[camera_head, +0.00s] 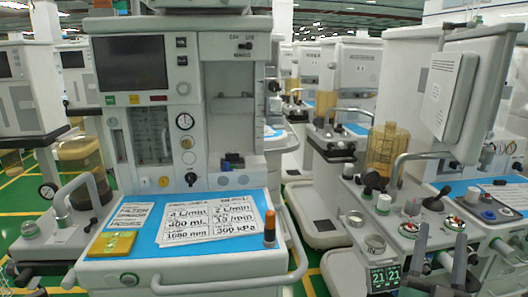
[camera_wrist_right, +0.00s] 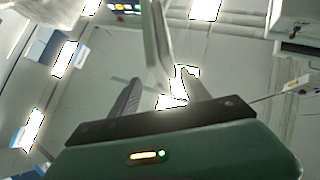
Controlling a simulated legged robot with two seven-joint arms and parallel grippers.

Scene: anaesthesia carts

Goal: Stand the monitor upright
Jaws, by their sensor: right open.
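The monitor (camera_head: 468,95) is a pale flat panel at the upper right of the head view, tilted to one side above the right cart. Its back, with a box-shaped vented housing, faces me; its screen is hidden. My right gripper (camera_head: 441,236) is at the lower right of the head view, in front of the right cart and below the monitor. Its two dark fingers are apart and look empty. In the right wrist view, the right gripper (camera_wrist_right: 158,90) points toward a pale slab, possibly the monitor's edge; I cannot tell how near. My left gripper is not in view.
The right cart carries a blue mat (camera_head: 508,190), knobs, a curved grey tube and an amber canister (camera_head: 387,150). A small numeric display (camera_head: 385,278) is beside my right gripper. The left cart has a dark built-in screen (camera_head: 130,62) and printed sheets (camera_head: 210,217).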

